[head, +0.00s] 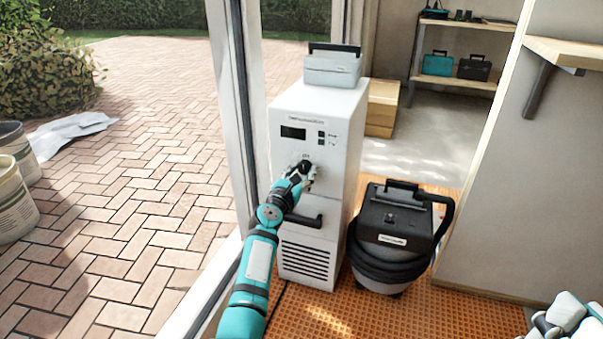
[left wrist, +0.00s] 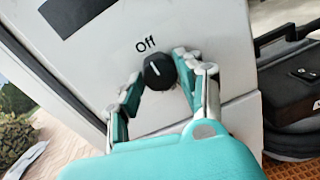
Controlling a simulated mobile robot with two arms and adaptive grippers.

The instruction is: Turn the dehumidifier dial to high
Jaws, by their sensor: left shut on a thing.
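The white dehumidifier (head: 338,130) stands upright by the door frame, with a dark display on its upper front. Its round black dial (left wrist: 158,72) shows in the left wrist view, under the printed word "Off". A pale pointer line on the dial is directed roughly at that word. My left gripper (left wrist: 157,75) is shut on the dial, one finger on each side. In the head view the left gripper (head: 302,174) covers most of the dial. Part of my right gripper (head: 568,318) shows at the bottom right corner, away from the dehumidifier; its fingers are not clear.
A grey case (head: 333,68) with a black handle sits on top of the dehumidifier. A black and grey vacuum (head: 393,235) stands close to its right. A black handle (head: 305,219) juts from the dehumidifier's front below the dial.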

